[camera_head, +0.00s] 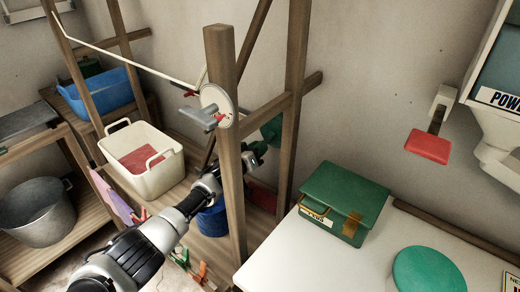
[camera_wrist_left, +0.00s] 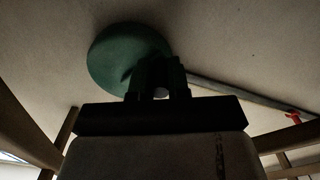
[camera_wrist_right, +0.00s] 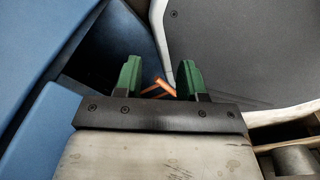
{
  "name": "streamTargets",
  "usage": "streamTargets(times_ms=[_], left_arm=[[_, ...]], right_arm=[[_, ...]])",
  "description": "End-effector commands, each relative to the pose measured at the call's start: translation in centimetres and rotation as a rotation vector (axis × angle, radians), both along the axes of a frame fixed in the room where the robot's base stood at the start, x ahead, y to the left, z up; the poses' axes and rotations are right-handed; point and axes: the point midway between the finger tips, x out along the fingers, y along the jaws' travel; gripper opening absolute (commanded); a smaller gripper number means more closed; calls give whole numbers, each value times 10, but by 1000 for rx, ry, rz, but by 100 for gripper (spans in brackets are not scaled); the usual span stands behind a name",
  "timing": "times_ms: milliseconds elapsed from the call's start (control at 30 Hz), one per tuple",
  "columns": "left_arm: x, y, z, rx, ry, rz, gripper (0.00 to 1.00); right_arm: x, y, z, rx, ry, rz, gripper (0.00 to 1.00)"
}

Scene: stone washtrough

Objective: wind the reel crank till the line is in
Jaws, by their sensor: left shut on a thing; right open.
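The reel, a dark green disc (camera_head: 271,129), is partly hidden behind a wooden post in the head view. It shows as a round green disc (camera_wrist_left: 118,58) in the left wrist view. My left gripper (camera_head: 257,153) is beside its lower edge, shut on the crank; a small pale knob (camera_wrist_left: 161,93) shows between the fingers. The crank arm is hidden. My right gripper (camera_wrist_right: 160,82) is open and outside the head view.
Wooden posts (camera_head: 222,70) stand close around my left arm. A cream basket (camera_head: 165,173) is left of it. A green box (camera_head: 352,190) and green round lid (camera_head: 428,270) are on the white top at right.

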Motion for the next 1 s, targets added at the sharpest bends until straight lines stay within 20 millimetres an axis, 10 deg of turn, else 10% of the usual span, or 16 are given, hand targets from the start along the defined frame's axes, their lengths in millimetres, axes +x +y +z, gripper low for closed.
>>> streamTargets(times_ms=[567, 600, 733, 1000], left_arm=[[1, 2, 0, 31, -19, 1, 0], [1, 2, 0, 31, -19, 1, 23], [1, 2, 0, 30, -20, 1, 42], [1, 2, 1, 29, -19, 1, 42]], right_arm=[[0, 0, 0, -1, 0, -1, 40], [0, -1, 0, -1, 0, -1, 40], [0, -1, 0, -1, 0, -1, 40], [0, -1, 1, -2, 0, -1, 40]])
